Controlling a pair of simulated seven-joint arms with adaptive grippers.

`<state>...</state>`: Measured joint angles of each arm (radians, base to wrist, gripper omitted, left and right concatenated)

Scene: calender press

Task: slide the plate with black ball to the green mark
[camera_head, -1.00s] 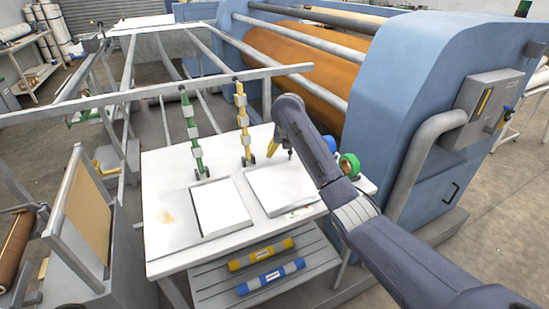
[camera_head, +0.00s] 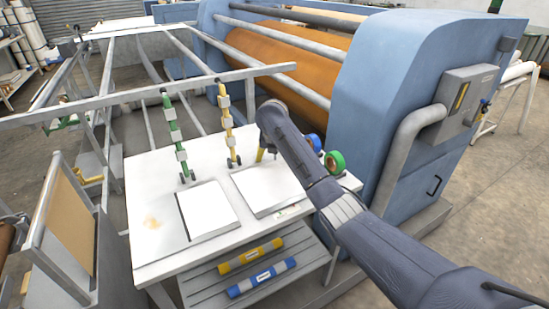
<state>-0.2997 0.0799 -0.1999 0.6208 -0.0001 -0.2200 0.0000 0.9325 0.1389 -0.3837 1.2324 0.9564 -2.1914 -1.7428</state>
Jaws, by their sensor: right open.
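Two flat white plates lie side by side on the white table (camera_head: 155,250): a left plate (camera_head: 207,209) and a right plate (camera_head: 272,190). My right gripper (camera_head: 267,156) is open above the far edge of the right plate; whether it touches is unclear. A small dark thing beside its fingers may be a fingertip or a black ball; I cannot tell. A green upright rod (camera_head: 174,135) stands behind the left plate and a yellow one (camera_head: 227,125) behind the right plate. A small label with some green (camera_head: 288,211) lies at the table's front edge. My left gripper is not in view.
A green roll (camera_head: 334,162) and a blue roll (camera_head: 314,142) sit at the table's right side. Yellow (camera_head: 250,255) and blue (camera_head: 261,277) tubes lie on the slatted shelf below. The blue press stands behind and right. A grey rail crosses behind the table.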

